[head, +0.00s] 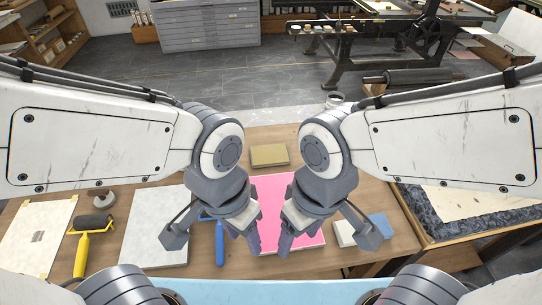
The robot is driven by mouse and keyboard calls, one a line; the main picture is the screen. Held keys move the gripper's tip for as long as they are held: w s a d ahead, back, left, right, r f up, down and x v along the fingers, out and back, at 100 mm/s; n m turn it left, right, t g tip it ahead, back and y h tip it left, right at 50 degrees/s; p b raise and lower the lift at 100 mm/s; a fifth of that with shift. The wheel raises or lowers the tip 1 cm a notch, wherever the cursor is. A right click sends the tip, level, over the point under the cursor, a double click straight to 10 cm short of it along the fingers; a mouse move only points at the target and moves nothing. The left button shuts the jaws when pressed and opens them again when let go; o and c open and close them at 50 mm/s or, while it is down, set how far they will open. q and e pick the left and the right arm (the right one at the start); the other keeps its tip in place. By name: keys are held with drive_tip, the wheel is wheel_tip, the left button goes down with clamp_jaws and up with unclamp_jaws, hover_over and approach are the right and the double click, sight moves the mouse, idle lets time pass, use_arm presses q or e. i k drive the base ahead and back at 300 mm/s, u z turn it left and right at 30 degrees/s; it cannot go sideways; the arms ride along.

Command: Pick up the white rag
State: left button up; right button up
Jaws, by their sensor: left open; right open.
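A small white folded piece that looks like the white rag (343,236) lies on the wooden table, just right of the pink board. My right gripper (328,240) is open and empty above the table. Its outer finger hides part of the white piece, and its inner finger is in front of the pink board. My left gripper (214,240) is open and empty, one finger over the grey slab and the other over the pink board's left edge. The height of both grippers above the table is hard to tell.
A blue folded piece (381,223) lies against the white one. The pink board (272,200), grey slab (150,225), olive block (269,155), blue-handled tool (219,245), yellow-handled roller (80,255) and paper sheet (38,235) share the table. A framed stone (470,207) stands right.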

sight(344, 231)
drive_tip(key=u, duration=1.65)
drive_tip(key=k, duration=0.5)
drive_tip(key=z, duration=1.45)
